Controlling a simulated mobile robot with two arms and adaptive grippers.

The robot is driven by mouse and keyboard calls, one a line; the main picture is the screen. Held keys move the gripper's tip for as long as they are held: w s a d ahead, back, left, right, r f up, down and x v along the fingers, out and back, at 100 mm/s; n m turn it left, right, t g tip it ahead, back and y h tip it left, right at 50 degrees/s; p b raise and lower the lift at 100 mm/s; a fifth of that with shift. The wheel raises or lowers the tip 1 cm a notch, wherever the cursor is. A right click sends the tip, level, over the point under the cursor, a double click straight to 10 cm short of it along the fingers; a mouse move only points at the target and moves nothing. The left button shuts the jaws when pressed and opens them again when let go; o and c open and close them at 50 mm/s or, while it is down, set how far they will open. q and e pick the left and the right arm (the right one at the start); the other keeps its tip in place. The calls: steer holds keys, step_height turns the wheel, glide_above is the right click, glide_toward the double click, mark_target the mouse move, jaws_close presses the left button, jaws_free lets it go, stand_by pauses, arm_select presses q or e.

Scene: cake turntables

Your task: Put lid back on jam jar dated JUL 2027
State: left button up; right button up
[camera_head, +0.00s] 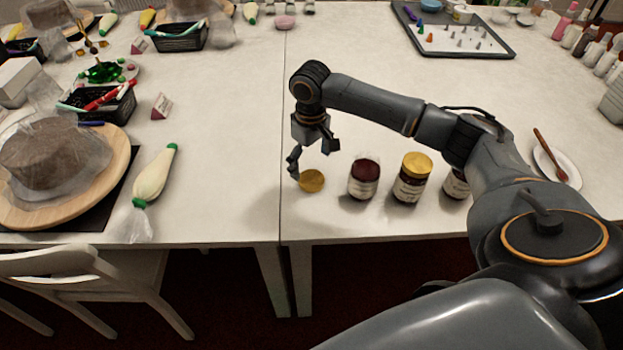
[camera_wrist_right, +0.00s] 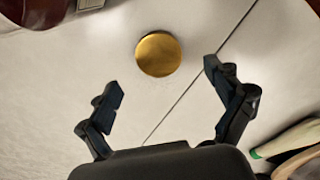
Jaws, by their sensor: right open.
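A gold lid (camera_head: 311,181) lies flat on the white table, left of the jars; it also shows in the right wrist view (camera_wrist_right: 158,54). An open jam jar (camera_head: 364,180) with dark red contents stands right of the lid. A jar with a gold lid on (camera_head: 412,178) stands beside it. A third jar (camera_head: 456,184) is partly hidden behind my right arm. The date on the labels is too small to read. My right gripper (camera_head: 314,160) is open and empty above the lid; in the right wrist view the lid lies beyond and between its fingertips (camera_wrist_right: 163,78). My left gripper is not in view.
A piping bag (camera_head: 154,178) and a wrapped cake on a wooden turntable (camera_head: 118,170) are at left. A plate with a brown utensil (camera_head: 556,168) lies at right. A table seam runs just left of the lid.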

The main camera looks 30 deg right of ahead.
mark_target(312, 179)
step_height(312, 179, down, 5)
steer(key=shift+d+f, duration=0.1)
stand_by(0.4)
steer(key=c, duration=0.9)
